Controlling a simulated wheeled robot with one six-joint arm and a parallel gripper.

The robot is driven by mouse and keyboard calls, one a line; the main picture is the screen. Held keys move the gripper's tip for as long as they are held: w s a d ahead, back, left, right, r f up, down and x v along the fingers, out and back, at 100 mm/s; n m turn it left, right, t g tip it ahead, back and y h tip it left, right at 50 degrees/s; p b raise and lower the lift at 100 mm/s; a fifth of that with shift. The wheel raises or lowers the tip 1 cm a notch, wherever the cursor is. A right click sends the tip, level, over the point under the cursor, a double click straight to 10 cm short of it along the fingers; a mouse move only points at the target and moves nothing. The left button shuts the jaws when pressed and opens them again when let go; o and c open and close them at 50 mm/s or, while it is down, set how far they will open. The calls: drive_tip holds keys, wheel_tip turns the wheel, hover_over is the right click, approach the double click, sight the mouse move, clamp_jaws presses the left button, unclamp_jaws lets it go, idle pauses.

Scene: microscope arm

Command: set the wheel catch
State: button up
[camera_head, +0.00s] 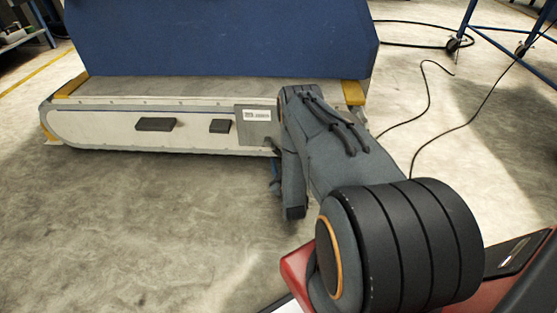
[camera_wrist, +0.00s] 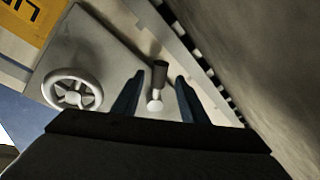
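In the wrist view, a pale spoked handwheel (camera_wrist: 75,90) sits on a grey plate, left of my gripper. A small catch-like part with a dark cylindrical end (camera_wrist: 160,72) and a pale rounded end (camera_wrist: 155,104) shows between the fingers; I take it to be the wheel catch. My gripper (camera_wrist: 159,78) is open, its two blue fingers on either side of this part with gaps visible. Whether the part is at fingertip depth I cannot tell. In the head view my arm hides the wheel and the catch, and most of the gripper.
A long pale machine base (camera_head: 90,130) with a blue panel (camera_head: 220,35) stands ahead, yellow blocks at its ends. Black cables (camera_head: 428,100) lie on the floor at right, near a blue wheeled frame (camera_head: 465,25). Floor left of my arm is clear.

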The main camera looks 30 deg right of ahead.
drive_tip(key=shift+b+x, duration=0.3)
drive_tip(key=shift+x, duration=0.7)
drive_tip(key=shift+d, duration=0.1)
drive_tip(key=shift+c, duration=0.2)
clamp_jaws()
drive_tip(key=shift+s+d, duration=0.1)
